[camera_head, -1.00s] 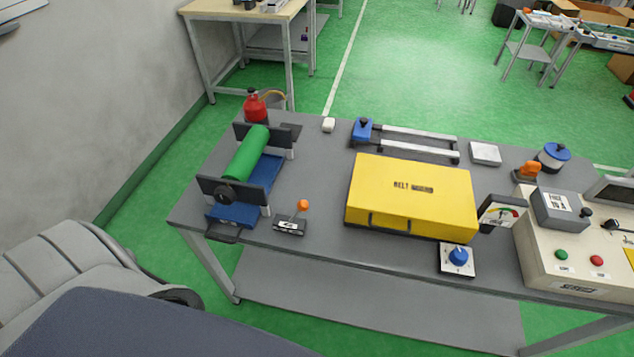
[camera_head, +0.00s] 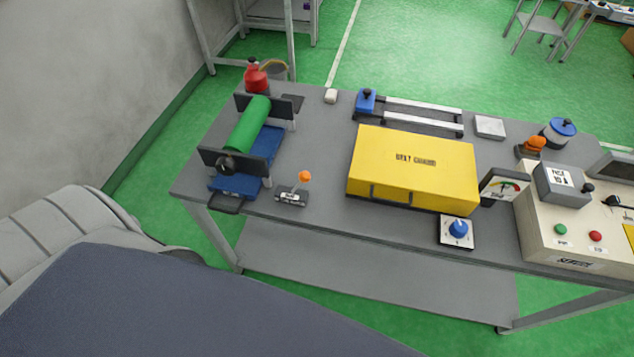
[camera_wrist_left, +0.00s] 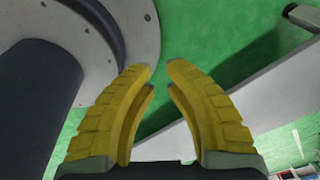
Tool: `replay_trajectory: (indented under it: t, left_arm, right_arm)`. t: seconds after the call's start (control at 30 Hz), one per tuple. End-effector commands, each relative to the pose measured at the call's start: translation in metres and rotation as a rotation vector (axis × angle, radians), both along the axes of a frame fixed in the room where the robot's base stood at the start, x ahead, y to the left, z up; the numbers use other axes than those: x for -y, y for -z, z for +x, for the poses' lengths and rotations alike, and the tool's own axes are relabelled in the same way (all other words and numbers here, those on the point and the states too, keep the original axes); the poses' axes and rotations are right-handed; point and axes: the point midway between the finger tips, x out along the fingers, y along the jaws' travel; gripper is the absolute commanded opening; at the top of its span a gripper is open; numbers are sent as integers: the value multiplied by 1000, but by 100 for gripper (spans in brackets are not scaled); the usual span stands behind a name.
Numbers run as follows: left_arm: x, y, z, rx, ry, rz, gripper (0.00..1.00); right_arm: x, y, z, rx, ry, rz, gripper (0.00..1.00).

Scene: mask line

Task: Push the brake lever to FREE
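The brake lever has an orange ball knob (camera_head: 305,176) on a thin stem, rising from a small dark base with a pale label (camera_head: 291,197). It stands on the table right of the green roller, near the front edge. The label's writing is too small to read. In the left wrist view my left gripper (camera_wrist_left: 158,78) shows two yellow ridged fingers, apart with nothing between them. Green floor and a grey table part lie beyond it. Neither gripper shows in the head view, and my right gripper is in no view.
Left of the lever are the green roller (camera_head: 249,124) in its blue stand and a red bottle (camera_head: 254,77). A yellow belt guard box (camera_head: 413,170) lies to the right, with a blue knob (camera_head: 458,228) before it. Bare grey table separates lever and box.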

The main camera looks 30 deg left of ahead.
Motion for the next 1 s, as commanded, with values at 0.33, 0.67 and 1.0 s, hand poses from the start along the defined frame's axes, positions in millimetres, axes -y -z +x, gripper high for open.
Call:
replay_trajectory:
  t: [0.33, 0.67, 1.0]
  left_arm:
    - [54, -72, 108, 226, 450, 158, 0]
    - [100, -197, 203, 494, 747, 434, 0]
    - [125, -382, 265, 772, 841, 806, 0]
  right_arm:
    - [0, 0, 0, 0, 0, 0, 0]
    - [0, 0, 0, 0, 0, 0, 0]
    - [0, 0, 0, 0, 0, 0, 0]
